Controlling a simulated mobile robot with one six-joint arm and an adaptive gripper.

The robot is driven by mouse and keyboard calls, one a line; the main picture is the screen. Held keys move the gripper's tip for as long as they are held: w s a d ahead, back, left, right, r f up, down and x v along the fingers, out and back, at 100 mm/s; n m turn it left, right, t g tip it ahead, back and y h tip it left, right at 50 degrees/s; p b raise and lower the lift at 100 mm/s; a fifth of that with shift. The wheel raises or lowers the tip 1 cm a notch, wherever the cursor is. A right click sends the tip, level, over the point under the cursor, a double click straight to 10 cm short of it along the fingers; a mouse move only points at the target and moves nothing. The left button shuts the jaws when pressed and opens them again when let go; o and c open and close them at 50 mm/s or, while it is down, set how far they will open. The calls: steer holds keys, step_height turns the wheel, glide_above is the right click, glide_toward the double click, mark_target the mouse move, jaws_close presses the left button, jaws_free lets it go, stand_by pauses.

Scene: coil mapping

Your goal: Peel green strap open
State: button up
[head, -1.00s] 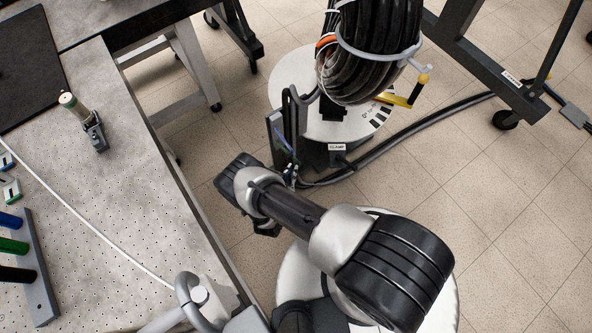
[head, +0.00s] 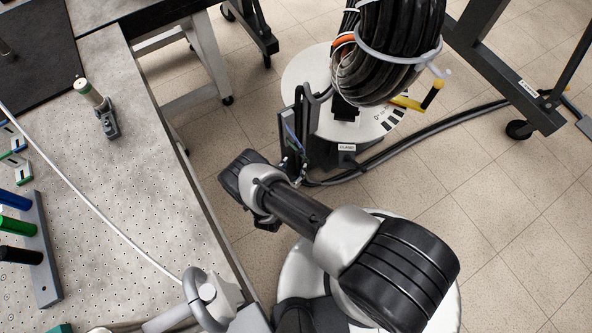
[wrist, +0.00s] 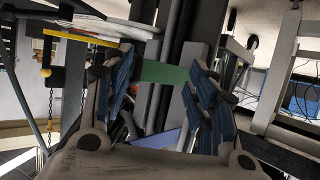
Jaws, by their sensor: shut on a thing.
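The green strap (wrist: 165,73) shows in the wrist view as a short flat band crossing between the two blue-padded fingers of my gripper (wrist: 160,82). The fingers stand apart with the strap spanning the space between them, and my gripper is shut on it. In the head view my arm covers the gripper, and the strap cannot be made out. The black cable coil (head: 393,55), tied with pale bands, hangs over a round white base (head: 298,78).
A yellow-handled part (head: 410,103) juts beside the coil. Black cables (head: 430,135) cross the floor.

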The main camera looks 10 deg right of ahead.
steer(key=shift+w+a+r, duration=0.15)
steer(key=shift+w+a, duration=0.3)
steer(key=shift+a, duration=0.1)
steer(key=shift+s+a+r, duration=0.15)
steer(key=shift+s+a, duration=0.05)
steer(key=shift+s, duration=0.2)
steer(key=shift+c, duration=0.6)
steer(key=d+v, duration=0.1)
steer(key=v, duration=0.5)
steer(key=shift+s+a, duration=0.15)
steer(key=shift+s, duration=0.45)
